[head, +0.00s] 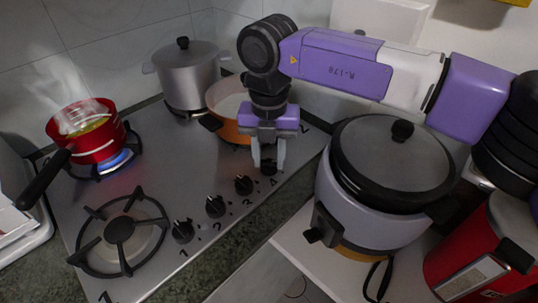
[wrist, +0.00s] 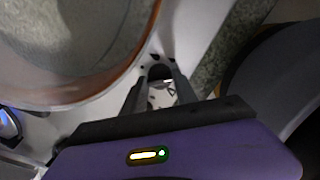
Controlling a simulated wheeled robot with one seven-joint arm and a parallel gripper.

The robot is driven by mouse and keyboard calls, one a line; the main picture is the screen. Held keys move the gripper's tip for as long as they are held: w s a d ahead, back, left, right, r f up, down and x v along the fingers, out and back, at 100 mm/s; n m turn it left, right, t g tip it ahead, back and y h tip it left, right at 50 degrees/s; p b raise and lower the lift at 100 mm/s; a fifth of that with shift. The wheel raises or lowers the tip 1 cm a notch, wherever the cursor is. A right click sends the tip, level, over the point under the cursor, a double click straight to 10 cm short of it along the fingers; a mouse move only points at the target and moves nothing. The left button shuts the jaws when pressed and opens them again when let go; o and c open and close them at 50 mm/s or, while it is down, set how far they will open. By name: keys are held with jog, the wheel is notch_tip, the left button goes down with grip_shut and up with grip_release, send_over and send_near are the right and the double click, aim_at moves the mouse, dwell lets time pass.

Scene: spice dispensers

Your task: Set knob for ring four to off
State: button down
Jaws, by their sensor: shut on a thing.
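The knob for ring four (head: 268,168) is the rightmost of the dark knobs along the hob's front edge, by a printed 4. My gripper (head: 268,160) points down over it, one finger on each side, shut on the knob. In the wrist view the dark round knob (wrist: 160,73) sits between the two fingertips of my gripper (wrist: 158,80). The fingers partly hide the knob in the head view, and I cannot tell which way its pointer faces. The steel hob (head: 165,165) carries the knobs.
Other knobs (head: 215,206) line the hob's front edge. An orange pan (head: 222,128) stands close behind my gripper, with a steel pot (head: 187,80) beyond. A steaming red pan (head: 88,145) sits over a blue flame (head: 115,161) at left. A large cooker (head: 385,220) stands close at right.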

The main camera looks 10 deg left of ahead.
aim_at(269, 160)
jog(key=n+p, duration=0.1)
jog(key=n, duration=0.6)
jog(key=shift+r, duration=0.1)
jog(key=n, duration=0.6)
jog(key=shift+w+n, duration=0.1)
jog(key=shift+n, duration=0.3)
jog(key=c, duration=1)
grip_release()
jog(key=shift+o, duration=0.2)
jog(key=shift+r, duration=3.85)
jog(key=shift+c, duration=0.2)
